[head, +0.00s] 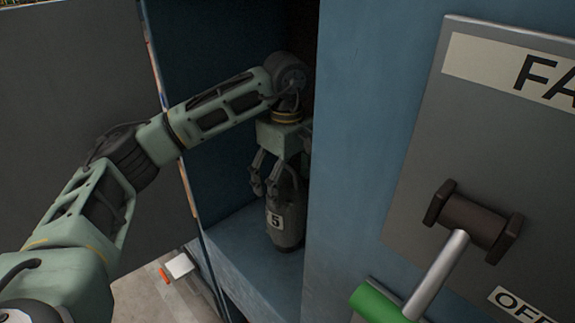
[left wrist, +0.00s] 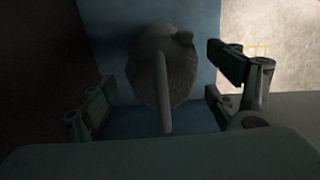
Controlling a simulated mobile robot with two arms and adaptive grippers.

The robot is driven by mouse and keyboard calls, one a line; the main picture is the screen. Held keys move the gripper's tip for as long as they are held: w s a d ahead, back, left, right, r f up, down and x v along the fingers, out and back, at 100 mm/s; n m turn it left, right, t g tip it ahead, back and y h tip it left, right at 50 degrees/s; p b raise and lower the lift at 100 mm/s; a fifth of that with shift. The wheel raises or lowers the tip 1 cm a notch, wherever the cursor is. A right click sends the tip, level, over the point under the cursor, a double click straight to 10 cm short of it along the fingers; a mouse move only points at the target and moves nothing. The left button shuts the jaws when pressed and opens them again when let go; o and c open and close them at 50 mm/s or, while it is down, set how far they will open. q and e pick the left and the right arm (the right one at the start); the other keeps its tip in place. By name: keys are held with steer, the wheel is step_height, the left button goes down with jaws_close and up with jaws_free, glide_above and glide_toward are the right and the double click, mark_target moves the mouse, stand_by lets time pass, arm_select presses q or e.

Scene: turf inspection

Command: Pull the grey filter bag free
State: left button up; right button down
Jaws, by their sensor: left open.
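The grey filter bag (head: 287,218) stands on the floor of a blue cabinet recess, with a white label marked 5 on its front. My left gripper (head: 265,192) reaches down into the recess, just above and in front of the bag's upper part. In the left wrist view the bag (left wrist: 165,70) lies between the spread fingers of the left gripper (left wrist: 160,100), with gaps on both sides. A pale strip runs along the bag there. The left gripper is open and holds nothing. My right gripper is not in view.
The blue cabinet wall (head: 355,150) bounds the recess on the right. A grey panel (head: 415,190) there carries a lever (head: 440,270) with a green grip. A dark door or panel (head: 75,90) stands at left. A small white object (head: 179,265) lies on the pale floor.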

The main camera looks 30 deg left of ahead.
arm_select(q)
steer(key=shift+f, duration=0.95)
steer(key=shift+d, duration=0.1)
steer(key=c, duration=1.9)
steer(key=o, duration=1.2)
steer(key=c, duration=0.5)
steer(key=shift+r, duration=0.1)
steer(key=shift+r, duration=0.1)
